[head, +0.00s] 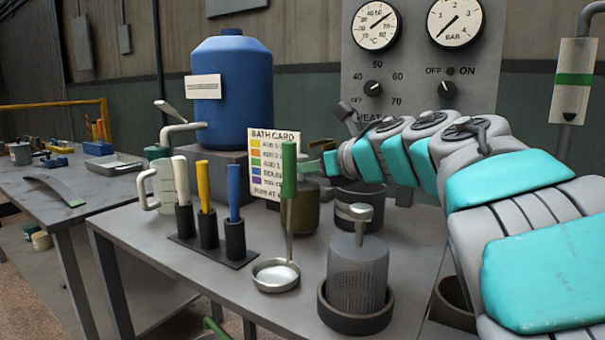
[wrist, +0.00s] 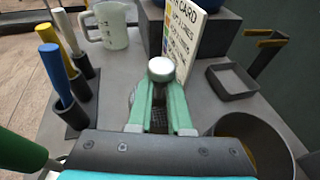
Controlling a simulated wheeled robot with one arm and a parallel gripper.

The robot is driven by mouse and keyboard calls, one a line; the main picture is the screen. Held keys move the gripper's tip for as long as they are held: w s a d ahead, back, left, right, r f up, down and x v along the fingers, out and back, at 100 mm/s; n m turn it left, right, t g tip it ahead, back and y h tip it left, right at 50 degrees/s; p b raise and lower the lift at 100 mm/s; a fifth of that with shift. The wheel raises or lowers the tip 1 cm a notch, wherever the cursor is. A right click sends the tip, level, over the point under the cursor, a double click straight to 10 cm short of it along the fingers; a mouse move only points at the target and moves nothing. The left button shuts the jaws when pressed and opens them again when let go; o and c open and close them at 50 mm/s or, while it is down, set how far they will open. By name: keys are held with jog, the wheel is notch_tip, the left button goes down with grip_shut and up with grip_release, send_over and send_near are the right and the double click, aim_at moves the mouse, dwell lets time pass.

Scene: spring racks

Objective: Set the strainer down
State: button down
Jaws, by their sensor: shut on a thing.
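My gripper (head: 314,167) reaches in from the right above the bench. In the wrist view its green fingers (wrist: 161,92) are closed on the strainer, whose round silver knob (wrist: 160,69) shows at the fingertips, with dark mesh between and below the fingers. In the head view the held strainer is largely hidden behind the upright green handle (head: 289,172) and the fingers. A brownish cylinder (head: 306,212) shows below the fingertips; I cannot tell whether it is the strainer's body or whether it touches the bench.
A mesh basket (head: 358,268) with a knob stands in a dark bowl (head: 355,322). A shallow silver dish (head: 275,275) lies under the green handle. A pot (wrist: 262,135), a handle rack (head: 208,232), a jug (head: 160,185) and a bath card (head: 268,165) stand close by. A shallow tray (wrist: 232,94) lies farther right.

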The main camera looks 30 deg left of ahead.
jog(key=shift+f, duration=0.5)
jog(key=shift+f, duration=0.2)
jog(key=c, duration=0.8)
grip_release()
jog(key=shift+c, duration=0.2)
jog(key=shift+r, duration=0.15)
jog(key=shift+d, duration=0.1)
jog(key=b+v, duration=0.2)
jog(key=v, duration=1)
jog(key=shift+r, duration=0.1)
